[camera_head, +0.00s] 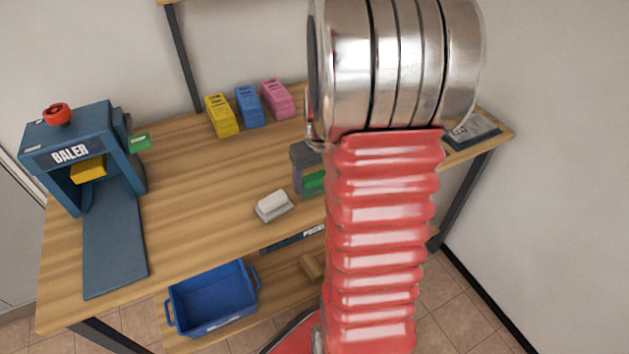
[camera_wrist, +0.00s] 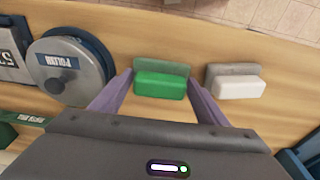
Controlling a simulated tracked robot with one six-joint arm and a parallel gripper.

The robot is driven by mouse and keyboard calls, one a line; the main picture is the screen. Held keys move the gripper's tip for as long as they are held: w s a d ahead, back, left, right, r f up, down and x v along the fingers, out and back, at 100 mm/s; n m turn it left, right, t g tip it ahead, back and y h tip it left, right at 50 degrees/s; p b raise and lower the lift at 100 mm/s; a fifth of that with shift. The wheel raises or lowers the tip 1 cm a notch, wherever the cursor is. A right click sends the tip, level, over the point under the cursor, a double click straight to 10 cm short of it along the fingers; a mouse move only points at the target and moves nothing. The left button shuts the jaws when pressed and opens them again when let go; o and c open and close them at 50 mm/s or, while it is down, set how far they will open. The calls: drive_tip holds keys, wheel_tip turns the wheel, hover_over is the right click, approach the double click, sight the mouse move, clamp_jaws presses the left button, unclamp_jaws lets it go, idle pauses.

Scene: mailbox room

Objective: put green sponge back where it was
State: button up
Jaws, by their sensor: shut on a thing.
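The green sponge (camera_wrist: 160,85), a green block with a grey-green layer along one side, sits between the purple fingers of my gripper (camera_wrist: 161,81) in the wrist view. The fingers are shut on its two ends. In the head view, part of the green sponge (camera_head: 314,183) shows below my dark gripper body (camera_head: 306,157), and my red arm hides the right side. The sponge is at or close above the wooden table (camera_head: 200,215); I cannot tell if it touches it. A white sponge (camera_head: 273,206) with a grey layer lies beside it.
A blue baler (camera_head: 70,155) with a yellow block (camera_head: 89,170) stands at the left. Yellow (camera_head: 222,115), blue (camera_head: 249,105) and pink (camera_head: 277,98) holders stand along the back. A round polish tin (camera_wrist: 66,68) is nearby. A blue bin (camera_head: 212,296) is below the front edge.

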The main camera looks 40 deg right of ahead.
drive_tip(key=shift+f, duration=0.4)
drive_tip(key=o, duration=1)
drive_tip(key=shift+f, duration=0.1)
drive_tip(key=r, duration=0.4)
drive_tip(key=s+r, duration=0.1)
drive_tip(key=r, duration=0.7)
drive_tip(key=shift+s+a, duration=0.25)
drive_tip(key=shift+s, duration=0.15)
